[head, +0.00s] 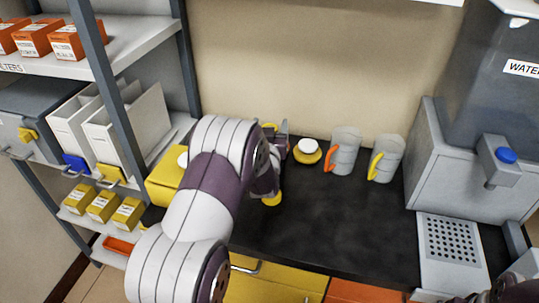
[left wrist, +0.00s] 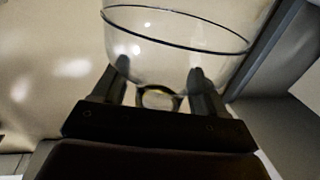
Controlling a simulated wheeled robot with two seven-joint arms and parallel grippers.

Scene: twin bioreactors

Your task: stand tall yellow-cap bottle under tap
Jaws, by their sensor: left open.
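My left gripper (head: 274,160) is over the back of the dark counter, partly hidden by its own wrist. In the left wrist view its open fingers (left wrist: 160,78) stand either side of the lower part of a clear, rounded vessel (left wrist: 175,40). I cannot tell whether they touch it. A small yellow ring-like shape shows beneath the vessel. In the head view, yellow parts (head: 272,199) show beside the gripper; I cannot tell whether they belong to the yellow-cap bottle. The tap with a blue knob (head: 506,156) is on the grey water tank (head: 490,75), above a perforated drip plate (head: 453,240).
A yellow box (head: 163,185) is left of my arm. Shelves (head: 128,50) stand left. The counter's front middle (head: 340,235) is clear.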

